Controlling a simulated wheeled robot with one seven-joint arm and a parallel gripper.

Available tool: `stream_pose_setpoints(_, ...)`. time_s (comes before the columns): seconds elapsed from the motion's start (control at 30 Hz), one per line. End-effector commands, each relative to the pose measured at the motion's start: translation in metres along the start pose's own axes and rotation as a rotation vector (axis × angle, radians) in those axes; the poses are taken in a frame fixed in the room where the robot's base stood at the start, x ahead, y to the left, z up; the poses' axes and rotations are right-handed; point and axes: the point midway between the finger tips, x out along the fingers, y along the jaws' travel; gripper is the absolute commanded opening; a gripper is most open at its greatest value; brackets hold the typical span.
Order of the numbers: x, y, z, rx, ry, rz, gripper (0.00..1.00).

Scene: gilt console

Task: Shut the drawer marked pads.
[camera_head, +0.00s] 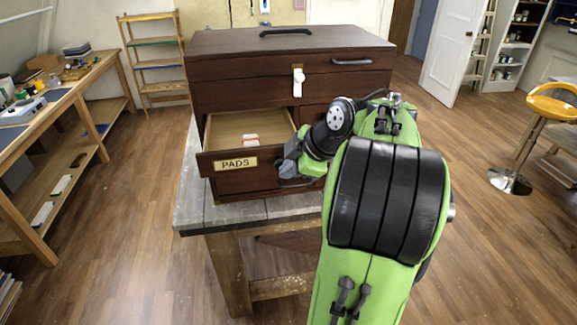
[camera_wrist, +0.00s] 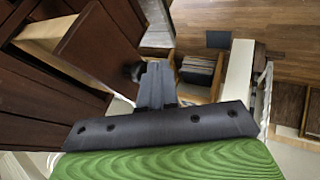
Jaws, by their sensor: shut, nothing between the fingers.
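The drawer marked PADS (camera_head: 236,163) stands pulled out of the dark wooden chest (camera_head: 290,41), on its left side. Its inside is pale wood, with a few small white and red items (camera_head: 250,139) in it. My gripper (camera_head: 285,170) is shut and empty, close to the right end of the drawer front; whether it touches the front is unclear. In the wrist view, the shut fingers (camera_wrist: 156,75) are beside the dark drawer front (camera_wrist: 98,45), which is at the upper left. My arm hides the right part of the chest.
The chest stands on a grey-topped table (camera_head: 190,205). A white tag (camera_head: 298,82) hangs on the chest's upper front. A workbench (camera_head: 60,110) runs along the left, and a yellow stool (camera_head: 550,107) stands at right. The floor left of the table is clear.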

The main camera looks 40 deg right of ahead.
Motion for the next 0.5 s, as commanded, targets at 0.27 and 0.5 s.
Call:
stream_pose_setpoints(0.27, 0.0028, 0.0071, -0.0006, 0.001, 0.0, 0.001, 0.0)
stream_pose_setpoints(0.5, 0.0037, 0.0088, -0.0006, 0.001, 0.001, -0.001, 0.0)
